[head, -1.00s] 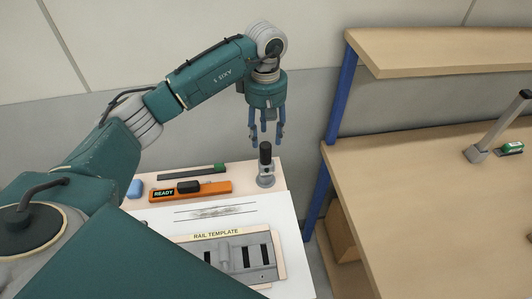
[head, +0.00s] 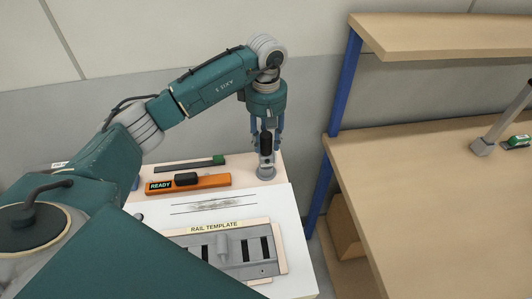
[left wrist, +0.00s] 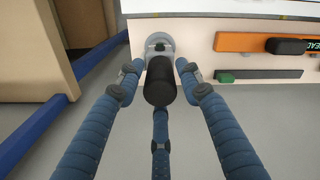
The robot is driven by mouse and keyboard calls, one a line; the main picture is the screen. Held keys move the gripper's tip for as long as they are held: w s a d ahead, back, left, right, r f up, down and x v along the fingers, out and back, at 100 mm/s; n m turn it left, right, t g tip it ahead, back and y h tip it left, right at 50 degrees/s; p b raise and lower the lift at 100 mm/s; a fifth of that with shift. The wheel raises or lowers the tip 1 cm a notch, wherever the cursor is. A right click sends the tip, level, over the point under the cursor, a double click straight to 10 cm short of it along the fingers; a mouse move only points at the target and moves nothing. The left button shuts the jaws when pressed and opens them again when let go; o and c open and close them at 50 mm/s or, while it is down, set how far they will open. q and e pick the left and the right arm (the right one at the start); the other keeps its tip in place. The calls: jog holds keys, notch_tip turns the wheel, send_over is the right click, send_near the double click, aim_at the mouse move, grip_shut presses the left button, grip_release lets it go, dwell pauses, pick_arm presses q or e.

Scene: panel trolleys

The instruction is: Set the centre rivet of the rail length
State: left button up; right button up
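A tool with a black upright handle (head: 266,143) and a silver base (head: 266,170) stands at the far right corner of the work surface. My left gripper (head: 267,135) is directly above it, pointing down, with its fingers around the handle. In the left wrist view the black handle (left wrist: 160,82) lies between the spread blue fingers, with gaps visible at its sides. The gripper looks open. The plate labelled RAIL TEMPLATE (head: 268,227) lies near the front, with a grey slotted piece (head: 222,250) on it. My arm hides its left part. My right gripper is out of view.
An orange bar marked READY (head: 215,181) with a black block, and a dark strip with a green end (head: 190,164), lie left of the tool. A wooden bench (head: 420,200) with blue posts and a shelf stands at right, across a gap.

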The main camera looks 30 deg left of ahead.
pick_arm(q)
grip_shut()
jog(key=shift+c, duration=0.3)
grip_release()
jog(key=shift+w, duration=0.1)
grip_shut()
jog(key=shift+r, duration=0.2)
